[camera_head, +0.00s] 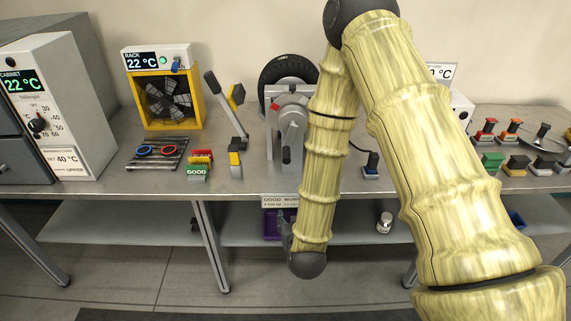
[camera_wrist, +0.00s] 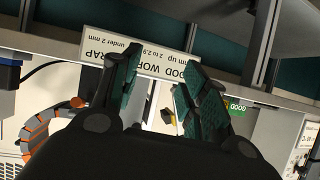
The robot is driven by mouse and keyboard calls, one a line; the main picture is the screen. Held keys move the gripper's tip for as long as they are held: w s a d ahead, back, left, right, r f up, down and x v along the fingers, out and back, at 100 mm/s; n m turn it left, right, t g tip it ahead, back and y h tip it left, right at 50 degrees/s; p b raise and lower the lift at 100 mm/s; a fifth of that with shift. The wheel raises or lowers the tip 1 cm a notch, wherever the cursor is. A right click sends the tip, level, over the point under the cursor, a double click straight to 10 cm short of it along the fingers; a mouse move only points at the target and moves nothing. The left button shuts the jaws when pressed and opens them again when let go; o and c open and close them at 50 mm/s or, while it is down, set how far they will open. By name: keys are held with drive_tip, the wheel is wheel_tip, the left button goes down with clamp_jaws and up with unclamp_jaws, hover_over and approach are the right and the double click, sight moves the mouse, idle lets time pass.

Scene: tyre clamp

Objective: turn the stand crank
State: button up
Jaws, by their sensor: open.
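The grey metal stand (camera_head: 287,120) is on the bench in front of a black tyre (camera_head: 289,68). A crank (camera_head: 289,133) with a grey arm and a dark knob at its lower end is on its front; a small red mark shows at its upper left. My gripper (camera_head: 284,232) is partly hidden by my arm in the head view, low in front of the bench edge and below the crank. In the wrist view my gripper (camera_wrist: 160,100) is open, with its two fingers apart and nothing clearly held between them. I cannot pick out the crank in the wrist view.
A label strip (camera_head: 281,201) is on the bench edge, upside down in the wrist view (camera_wrist: 140,58). Left of the stand are a lever (camera_head: 226,104), a yellow fan rack (camera_head: 167,100) and a cabinet (camera_head: 62,110). Colored blocks (camera_head: 510,145) are at right. A purple bin (camera_head: 272,225) is below.

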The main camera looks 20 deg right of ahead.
sight(286, 150)
drive_tip(key=w+r+t+h+b, duration=0.1)
drive_tip(key=w+r, duration=0.1)
drive_tip(key=r, duration=0.2)
drive_tip(key=w+r+m+t+h+b, duration=0.1)
drive_tip(key=w+r+t, duration=0.1)
drive_tip(key=r, duration=0.2)
drive_tip(key=w+r+m+t+h+b, duration=0.1)
drive_tip(key=w+r+t, duration=0.1)
drive_tip(key=w+r, duration=0.1)
drive_tip(key=shift+d+r, duration=0.35)
drive_tip(key=shift+r, duration=0.55)
drive_tip(key=p+x, duration=0.2)
drive_tip(key=x, duration=0.8)
drive_tip(key=shift+w+d+f, duration=0.1)
drive_tip(key=shift+w, duration=0.05)
drive_tip(key=shift+c, duration=0.2)
clamp_jaws()
